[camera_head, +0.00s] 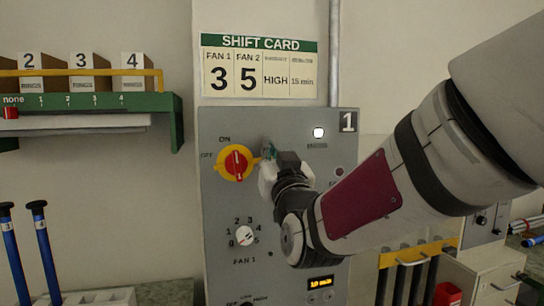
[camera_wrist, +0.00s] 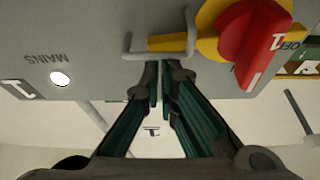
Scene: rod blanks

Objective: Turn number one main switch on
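The number one main switch (camera_head: 236,162) has a red handle on a yellow disc, at the upper left of the grey panel. In the head view its handle stands about upright, toward the ON label above; OFF is at the left. The MAINS lamp (camera_head: 318,132) glows white. In the wrist view, upside down, the red handle (camera_wrist: 258,42) is at the upper right. My gripper (camera_wrist: 160,68) is just beside the switch, apart from the handle. Its teal fingers are close together with a narrow gap and nothing visible between them. My wrist partly hides it in the head view.
A yellow bar (camera_wrist: 168,43) and a bent grey loop (camera_wrist: 129,47) lie just beyond the fingertips. The FAN 1 dial (camera_head: 244,236) is below the switch. The shift card (camera_head: 259,66) hangs above the panel. A green shelf (camera_head: 174,112) is at the left.

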